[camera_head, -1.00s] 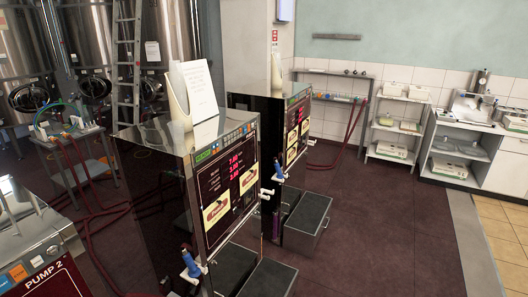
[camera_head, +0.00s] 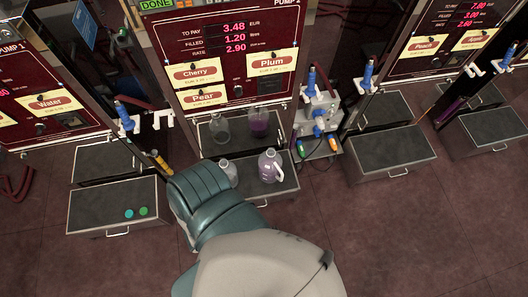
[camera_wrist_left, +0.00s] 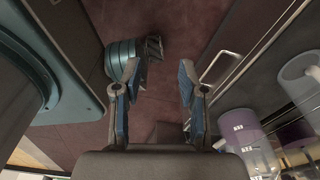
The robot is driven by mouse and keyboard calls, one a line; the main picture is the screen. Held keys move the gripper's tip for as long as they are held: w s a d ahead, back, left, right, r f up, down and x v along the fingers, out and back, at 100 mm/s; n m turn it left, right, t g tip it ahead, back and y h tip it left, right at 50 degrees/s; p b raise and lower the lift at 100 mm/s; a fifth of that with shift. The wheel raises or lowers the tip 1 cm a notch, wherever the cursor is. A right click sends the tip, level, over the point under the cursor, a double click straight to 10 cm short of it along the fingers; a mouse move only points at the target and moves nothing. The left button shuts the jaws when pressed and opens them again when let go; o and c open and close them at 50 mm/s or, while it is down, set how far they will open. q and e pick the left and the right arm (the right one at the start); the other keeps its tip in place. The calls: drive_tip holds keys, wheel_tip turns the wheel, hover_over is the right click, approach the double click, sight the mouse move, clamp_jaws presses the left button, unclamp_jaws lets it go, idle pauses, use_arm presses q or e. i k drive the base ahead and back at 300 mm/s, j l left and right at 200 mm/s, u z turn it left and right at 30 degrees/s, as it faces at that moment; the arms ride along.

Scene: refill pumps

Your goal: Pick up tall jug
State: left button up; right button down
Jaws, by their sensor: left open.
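A jug with purple liquid (camera_head: 270,166) and a white handle stands upright on the black step below Pump 2. A clear jug (camera_head: 228,174) stands left of it, partly hidden by my arm (camera_head: 215,205). I cannot tell which is the tall jug. In the left wrist view, jug parts with purple (camera_wrist_left: 292,134) show at the lower right, to the right of my left gripper (camera_wrist_left: 157,85). That gripper is open and empty, its fingers apart over the floor. Its fingers do not show in the head view.
The step (camera_head: 287,186) has a front handle. Pump 2 (camera_head: 225,50) rises behind it. A blue nozzle (camera_head: 311,80) and a box with coloured plugs (camera_head: 320,130) are to the right. Another step (camera_head: 118,208) with two round caps stands left. Open floor lies in front.

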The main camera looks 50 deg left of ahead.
sight(270, 162)
drive_tip(key=u, duration=2.35)
